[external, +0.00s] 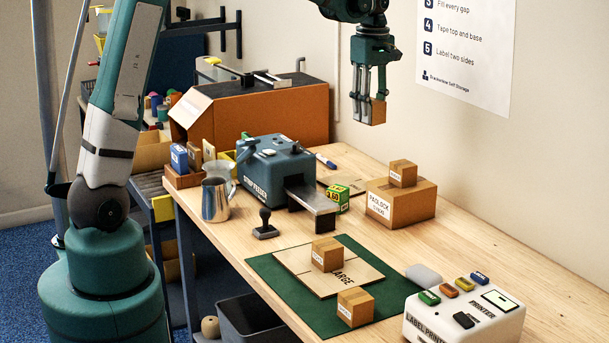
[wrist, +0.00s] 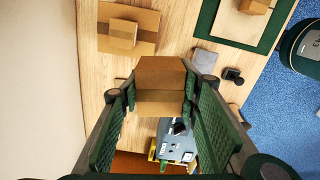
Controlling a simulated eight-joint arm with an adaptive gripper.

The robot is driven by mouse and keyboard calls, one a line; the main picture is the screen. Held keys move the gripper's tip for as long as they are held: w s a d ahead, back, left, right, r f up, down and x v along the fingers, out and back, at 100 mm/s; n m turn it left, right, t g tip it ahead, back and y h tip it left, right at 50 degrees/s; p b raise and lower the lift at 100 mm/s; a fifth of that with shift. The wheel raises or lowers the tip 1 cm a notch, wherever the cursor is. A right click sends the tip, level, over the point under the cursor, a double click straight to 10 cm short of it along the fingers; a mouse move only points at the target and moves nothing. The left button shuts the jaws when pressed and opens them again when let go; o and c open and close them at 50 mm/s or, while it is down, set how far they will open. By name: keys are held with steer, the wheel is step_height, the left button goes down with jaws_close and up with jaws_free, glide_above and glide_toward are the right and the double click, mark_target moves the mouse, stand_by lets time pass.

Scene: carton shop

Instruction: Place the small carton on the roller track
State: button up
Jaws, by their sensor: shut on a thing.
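My gripper (external: 369,100) is shut on a small brown carton (external: 377,112) and holds it high in the air above the far part of the bench. In the wrist view the held carton (wrist: 160,85) sits between both green fingers. What looks like the roller track (external: 150,186) is a dark slatted strip low beside the bench's left edge, partly hidden by my arm. Other small cartons stand on the board marked LARGE (external: 326,254), on the green mat (external: 355,307) and on the padlock carton (external: 402,173).
The blue-grey strip feeder (external: 275,166) stands mid-bench, with a metal jug (external: 215,200) and a stamp (external: 265,224) near it. A large open carton (external: 265,115) is behind. The label printer (external: 465,315) is at the front right. Bare wood (external: 460,235) lies along the wall side.

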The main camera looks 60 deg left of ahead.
steer(key=s+a+n+b, duration=0.1)
steer(key=s+a, duration=0.2)
steer(key=a, duration=1.2)
steer(key=s+a+n, duration=0.2)
steer(key=a, duration=1.2)
steer(key=s+a+n+b, duration=0.1)
steer(key=s+a, duration=0.2)
steer(key=a, duration=1.2)
steer(key=n+b, duration=0.2)
steer(key=n, duration=0.1)
glide_above(159, 193)
step_height(159, 193, down, 31)
steer(key=shift+w+a+f, duration=0.1)
steer(key=shift+a+f, duration=0.05)
steer(key=shift+f, duration=0.5)
steer(key=shift+f, duration=0.1)
steer(key=shift+f+b, duration=0.3)
steer(key=shift+f, duration=2.75)
